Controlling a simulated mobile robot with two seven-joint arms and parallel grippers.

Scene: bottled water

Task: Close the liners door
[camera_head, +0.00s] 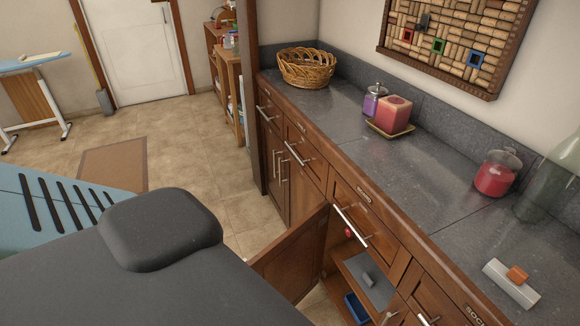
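A wooden lower cabinet door (290,262) stands open, swung out from the counter front over the tiled floor. Its lower part is cut off by my own dark body. Behind it the open cabinet shows a shelf with a grey item (368,280) and a blue container (356,308) lower down. I cannot read a liners label; a small label (364,196) sits on the drawer above the opening. Neither of my grippers shows in the head view.
The cabinet's drawer (360,215) with a bar handle is shut above the opening. The grey counter (400,160) holds a wicker basket (306,68), a red candle (394,112) and a red jar (497,173). Open floor (225,185) lies left of the cabinets.

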